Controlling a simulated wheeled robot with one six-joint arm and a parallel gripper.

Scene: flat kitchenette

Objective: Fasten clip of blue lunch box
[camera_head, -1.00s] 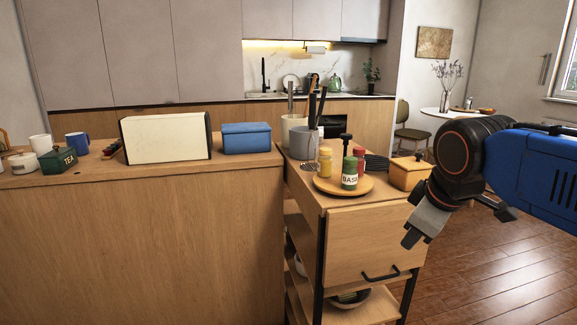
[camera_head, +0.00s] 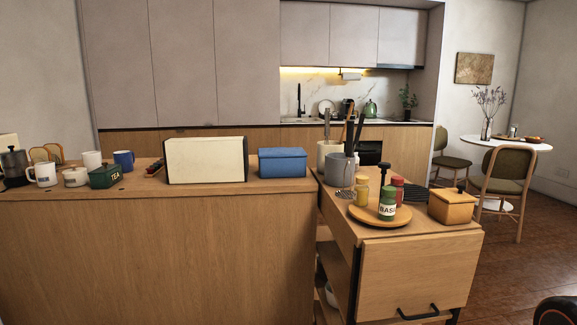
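The blue lunch box (camera_head: 283,163) stands on the wooden counter near its right end, just right of a cream box. Its lid looks down on the body. Its clip is too small to make out from here. My gripper is out of view; only a dark rounded part of my arm shows at the bottom right corner, far from the lunch box.
A cream box (camera_head: 206,160) stands left of the lunch box. Mugs and a green tea tin (camera_head: 105,176) are further left. A trolley (camera_head: 418,270) adjoins the counter's right end, bearing a utensil pot (camera_head: 340,172), bottles on a round board (camera_head: 381,217) and an orange box (camera_head: 453,206).

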